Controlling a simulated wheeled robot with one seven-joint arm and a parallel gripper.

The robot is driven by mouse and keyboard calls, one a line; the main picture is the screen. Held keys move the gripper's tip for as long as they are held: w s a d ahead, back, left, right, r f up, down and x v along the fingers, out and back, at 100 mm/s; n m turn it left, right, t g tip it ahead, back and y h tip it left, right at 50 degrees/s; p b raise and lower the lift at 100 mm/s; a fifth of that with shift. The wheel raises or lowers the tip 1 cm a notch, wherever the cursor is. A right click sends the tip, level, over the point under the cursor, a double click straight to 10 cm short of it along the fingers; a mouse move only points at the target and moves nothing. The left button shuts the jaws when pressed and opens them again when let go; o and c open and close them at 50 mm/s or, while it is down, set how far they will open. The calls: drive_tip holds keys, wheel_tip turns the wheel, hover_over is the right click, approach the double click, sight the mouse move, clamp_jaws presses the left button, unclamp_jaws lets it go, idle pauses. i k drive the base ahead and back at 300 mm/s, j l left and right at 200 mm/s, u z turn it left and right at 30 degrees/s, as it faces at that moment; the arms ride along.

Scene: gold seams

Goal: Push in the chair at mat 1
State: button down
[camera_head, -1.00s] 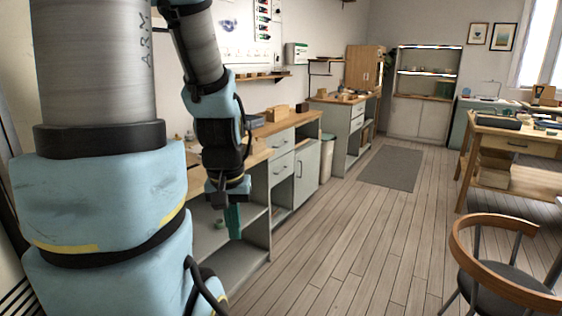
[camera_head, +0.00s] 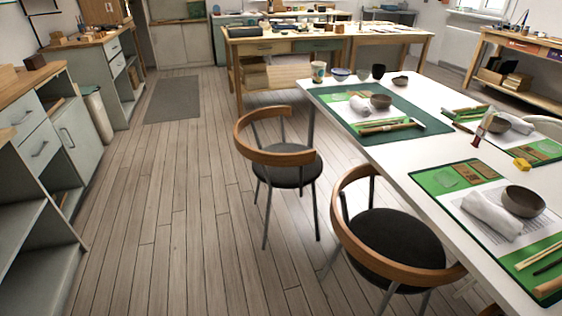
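A white table (camera_head: 418,164) fills the right side. Green mats lie on it: a far one (camera_head: 428,120) by its far left corner, a near one (camera_head: 448,183) on the near side, and another (camera_head: 455,122) at the right edge. No numbers are readable, so I cannot tell which is mat 1. A chair with a wooden curved back and dark seat (camera_head: 287,173) stands out on the floor left of the table, apart from its edge. A second such chair (camera_head: 393,240) stands closer to me, beside the table near the near mat. My gripper is not in view.
The plank floor (camera_head: 170,230) is clear between the chairs and the grey cabinets (camera_head: 40,145) on the left. A grey rug (camera_head: 173,98) lies farther back. A wooden workbench (camera_head: 285,45) stands behind the far chair. Cups (camera_head: 341,74) and bowls sit on the table.

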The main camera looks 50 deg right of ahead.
sight(285, 165)
drive_tip(key=i+l, duration=0.2)
drive_tip(key=l, duration=0.2)
drive_tip(key=i+l, duration=0.15)
drive_tip(key=l, duration=0.2)
drive_tip(key=i+l, duration=0.2)
drive_tip(key=l, duration=0.2)
drive_tip(key=i+l+u, duration=0.1)
drive_tip(key=l, duration=0.3)
drive_tip(key=i+l, duration=0.25)
drive_tip(key=l, duration=0.15)
